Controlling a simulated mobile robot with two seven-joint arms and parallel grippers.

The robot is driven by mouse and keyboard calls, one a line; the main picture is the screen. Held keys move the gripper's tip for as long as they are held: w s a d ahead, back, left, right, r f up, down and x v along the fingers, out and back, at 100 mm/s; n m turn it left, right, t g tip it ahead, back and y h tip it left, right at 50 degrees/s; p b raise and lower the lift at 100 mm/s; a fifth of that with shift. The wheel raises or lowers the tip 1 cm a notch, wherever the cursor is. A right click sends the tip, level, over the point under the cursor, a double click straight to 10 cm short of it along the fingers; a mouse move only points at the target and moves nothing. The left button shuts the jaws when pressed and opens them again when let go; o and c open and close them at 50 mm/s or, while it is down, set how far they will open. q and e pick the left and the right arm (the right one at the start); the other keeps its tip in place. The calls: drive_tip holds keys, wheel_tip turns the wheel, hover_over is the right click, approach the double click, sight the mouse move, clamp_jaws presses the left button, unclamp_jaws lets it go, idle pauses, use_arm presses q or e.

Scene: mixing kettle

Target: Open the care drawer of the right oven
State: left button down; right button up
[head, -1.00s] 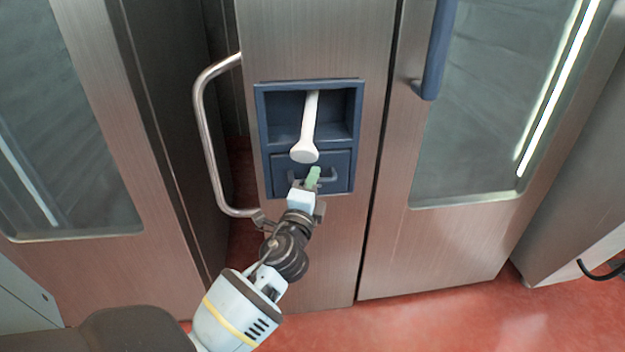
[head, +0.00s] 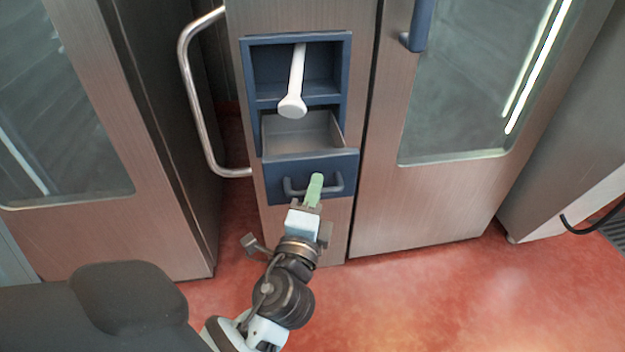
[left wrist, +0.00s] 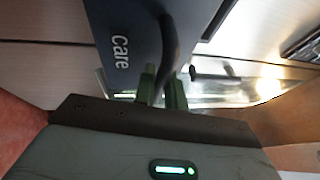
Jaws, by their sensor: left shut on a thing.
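The care drawer (head: 272,187) of the right oven has a dark blue front and stands pulled out, with its grey, empty-looking inside (head: 300,136) showing from above. Its bar handle (head: 335,184) is in the grasp of my left gripper (head: 314,187), whose green fingertips are shut on it. In the left wrist view, the drawer front (left wrist: 135,45) carries the word "care", and the dark handle (left wrist: 172,45) runs between the green fingers (left wrist: 162,88). My right gripper is in neither view.
A blue recess (head: 325,70) above the drawer holds a white hand shower (head: 295,85). A steel bar handle (head: 195,100) is on the left, and a glass oven door (head: 470,90) with a blue handle (head: 419,25) on the right. Red floor (head: 430,300) in front is clear.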

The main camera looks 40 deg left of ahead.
use_arm(q)
drive_tip(key=shift+s+d, duration=0.1)
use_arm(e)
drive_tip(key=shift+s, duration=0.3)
use_arm(q)
drive_tip(key=c, duration=1.5)
unclamp_jaws()
drive_tip(key=shift+o, duration=0.2)
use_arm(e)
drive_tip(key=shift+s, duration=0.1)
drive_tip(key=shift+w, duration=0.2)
use_arm(q)
drive_tip(key=shift+s+d, duration=0.1)
drive_tip(key=shift+s, duration=0.05)
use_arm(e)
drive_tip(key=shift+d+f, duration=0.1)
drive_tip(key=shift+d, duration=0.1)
